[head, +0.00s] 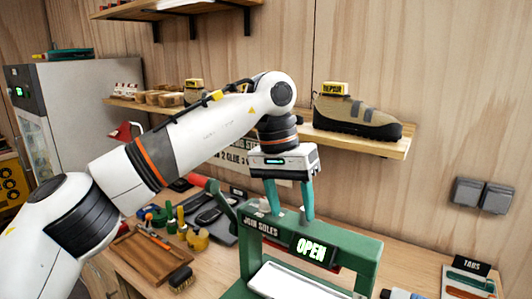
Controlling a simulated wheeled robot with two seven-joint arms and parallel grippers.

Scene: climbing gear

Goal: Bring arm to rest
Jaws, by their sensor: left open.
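My left arm comes in from the left and reaches across the view. My left gripper (288,217) points down with its two teal fingers apart, open and with nothing seen between them. Its fingertips are at the top of a green press frame (368,254) marked "JOIN SOLES", with a lit "OPEN" sign (311,248). I cannot tell whether the fingertips touch the frame. My right gripper is not in view.
A shoe (358,117) stands on the wall shelf (390,147) behind my arm. A wooden tray (133,262) and several small tools lie on the bench left of the press. A "TABS" box (470,268) stands at the right. A grey cabinet (90,100) is at the left.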

